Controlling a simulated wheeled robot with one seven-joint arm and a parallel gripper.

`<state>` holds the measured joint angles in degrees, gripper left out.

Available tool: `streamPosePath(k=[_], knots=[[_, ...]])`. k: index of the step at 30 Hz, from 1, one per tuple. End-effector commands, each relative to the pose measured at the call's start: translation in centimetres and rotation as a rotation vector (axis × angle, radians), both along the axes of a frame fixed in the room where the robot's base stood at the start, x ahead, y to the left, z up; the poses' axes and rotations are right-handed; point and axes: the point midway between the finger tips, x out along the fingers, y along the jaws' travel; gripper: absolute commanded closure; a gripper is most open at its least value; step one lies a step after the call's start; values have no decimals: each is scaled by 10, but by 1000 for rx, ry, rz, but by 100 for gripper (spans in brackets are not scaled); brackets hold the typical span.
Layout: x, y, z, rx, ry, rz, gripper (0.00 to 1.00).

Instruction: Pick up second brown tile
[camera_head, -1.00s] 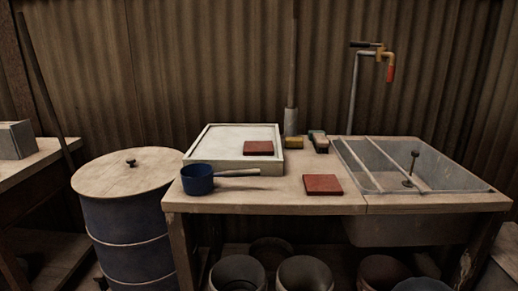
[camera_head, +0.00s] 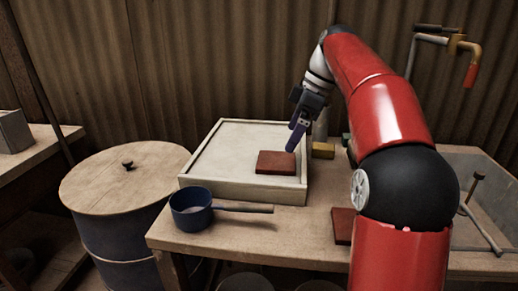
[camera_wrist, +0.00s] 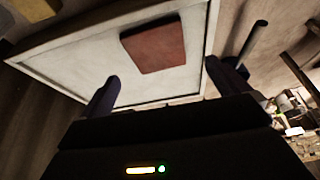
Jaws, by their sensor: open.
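One reddish-brown tile (camera_head: 276,162) lies flat on the front right part of the shallow white tray (camera_head: 220,150). It also shows in the wrist view (camera_wrist: 154,47), ahead of my fingers. A second reddish-brown tile (camera_head: 342,224) lies on the table to the right, mostly hidden behind my red arm in the head view. My gripper (camera_head: 294,140) is just above and behind the right side of the tile on the tray in the head view. In the wrist view my gripper (camera_wrist: 165,78) has its two dark fingers wide apart with nothing between them.
A blue pot (camera_head: 192,207) with a long handle stands in front of the tray. A yellow block (camera_head: 323,150) lies right of the tray. A sink (camera_head: 490,200) with a tap is at the right, partly behind my arm. A lidded barrel (camera_head: 125,180) stands left of the table.

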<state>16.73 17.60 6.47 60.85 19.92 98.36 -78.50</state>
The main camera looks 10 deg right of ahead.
Motion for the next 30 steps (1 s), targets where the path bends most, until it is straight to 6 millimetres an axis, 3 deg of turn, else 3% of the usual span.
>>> streamPosePath(k=[5,21,30], knots=[[7,-1,-7,12,-9,49,0],[9,22,-70,10,-9,44,0],[10,24,-72,10,-10,44,3]])
